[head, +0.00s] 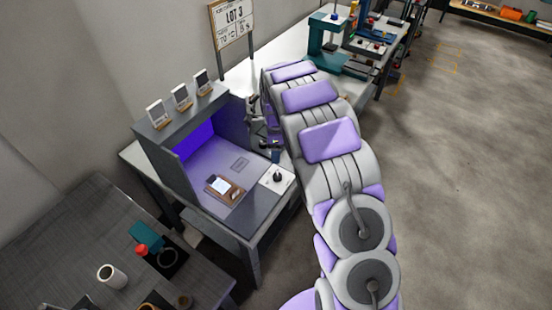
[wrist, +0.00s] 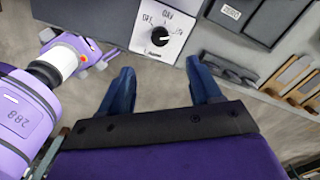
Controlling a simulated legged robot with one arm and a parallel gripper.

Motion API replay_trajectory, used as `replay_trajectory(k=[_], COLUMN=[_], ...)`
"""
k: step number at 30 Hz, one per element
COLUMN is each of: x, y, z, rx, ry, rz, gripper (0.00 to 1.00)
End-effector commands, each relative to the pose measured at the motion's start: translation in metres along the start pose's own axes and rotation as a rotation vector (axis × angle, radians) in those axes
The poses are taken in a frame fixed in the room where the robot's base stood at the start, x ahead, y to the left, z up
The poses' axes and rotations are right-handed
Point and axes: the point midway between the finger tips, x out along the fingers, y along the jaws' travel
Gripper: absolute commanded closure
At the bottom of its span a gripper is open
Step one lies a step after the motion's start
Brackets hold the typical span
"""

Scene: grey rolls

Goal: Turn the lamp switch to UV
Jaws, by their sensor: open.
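The lamp switch is a black knob (wrist: 160,37) on a white plate (wrist: 140,35) with OFF, a middle label that looks like DAY, and UV printed around it. I cannot tell for sure which label the knob points at. In the head view the knob (head: 278,176) stands on its white plate at the front right of the viewing booth (head: 152,150), whose inside glows violet. My gripper (wrist: 160,66) is open and empty, its two blue fingers spread to either side of the knob in the picture, apart from it. In the head view my arm mostly hides the gripper.
A small framed item (head: 225,188) lies on the booth floor. Several small cards stand on the booth's top. A dark table (head: 60,235) with a white mug (head: 112,276) is at the lower left. A LOT 3 sign (head: 233,22) stands behind. Open floor lies to the right.

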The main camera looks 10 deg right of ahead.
Motion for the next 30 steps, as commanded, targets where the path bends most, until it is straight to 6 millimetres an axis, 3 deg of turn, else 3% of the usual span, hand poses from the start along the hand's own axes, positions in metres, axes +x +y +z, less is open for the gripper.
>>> replay_trajectory(k=[3, 7, 25, 30], x=[-0.019, -0.03, -0.033, -0.05], y=[-0.001, -0.001, 0.0, 0.012], z=[0.001, 0.001, 0.001, -0.007], rx=[0.0, 0.0, -0.002, -0.061], ry=[0.0, -0.001, 0.0, 0.01], rz=[-0.002, -0.003, -0.001, 0.001], gripper=[0.37, 0.37, 0.37, 0.37])
